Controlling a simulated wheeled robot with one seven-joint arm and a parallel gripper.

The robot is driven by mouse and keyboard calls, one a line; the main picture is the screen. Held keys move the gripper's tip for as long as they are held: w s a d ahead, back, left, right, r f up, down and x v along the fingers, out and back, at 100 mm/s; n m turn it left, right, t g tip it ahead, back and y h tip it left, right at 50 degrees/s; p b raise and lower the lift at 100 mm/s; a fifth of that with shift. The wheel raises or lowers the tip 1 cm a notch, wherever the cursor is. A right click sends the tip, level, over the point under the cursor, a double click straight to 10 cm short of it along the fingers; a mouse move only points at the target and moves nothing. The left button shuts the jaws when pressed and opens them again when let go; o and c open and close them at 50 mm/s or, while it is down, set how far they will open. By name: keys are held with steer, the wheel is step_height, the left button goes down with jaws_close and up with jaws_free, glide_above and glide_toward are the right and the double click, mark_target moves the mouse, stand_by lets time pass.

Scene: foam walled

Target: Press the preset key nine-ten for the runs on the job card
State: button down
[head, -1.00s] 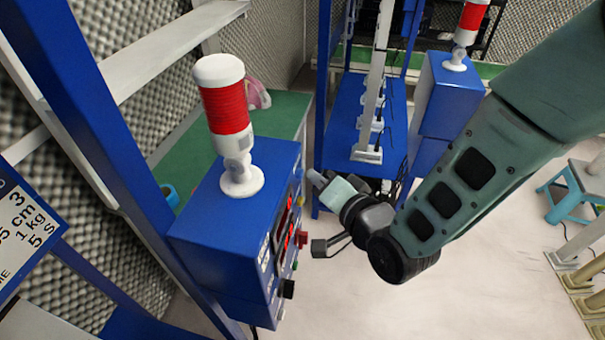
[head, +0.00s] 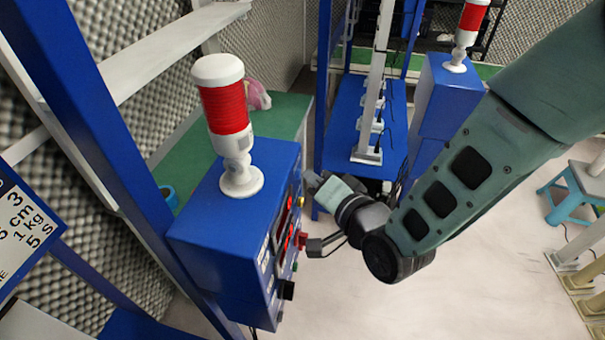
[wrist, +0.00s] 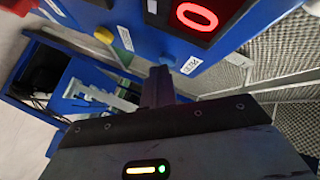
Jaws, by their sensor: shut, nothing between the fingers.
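The blue control box (head: 225,215) stands at centre left in the head view, its front panel turned right and seen edge-on. Its red display digits (head: 287,225) are too oblique to read there. The wrist view shows a large red 0 on the display (wrist: 197,16). My gripper (head: 309,181) is shut and empty beside the panel's far upper edge. In the wrist view its dark fingers (wrist: 158,84) reach to the panel's edge near a small label (wrist: 191,65); touching or not, I cannot tell. The card (head: 22,235) at far left shows 3, 5 cm, 1 kg and 5 s, partly cut off.
A red and white beacon (head: 228,120) stands on the box. A red knob (head: 301,241) and a black knob (head: 288,290) stick out from the panel. A yellow button (wrist: 104,35) shows in the wrist view.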

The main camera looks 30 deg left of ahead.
stand_by(0.4)
steer(key=shift+w+d+b, duration=0.15)
steer(key=shift+d+b, duration=0.15)
steer(key=shift+d, duration=0.5)
steer(key=d, duration=0.2)
steer(key=w+d+b, duration=0.1)
steer(key=d, duration=0.2)
steer(key=shift+w, duration=0.1)
stand_by(0.8)
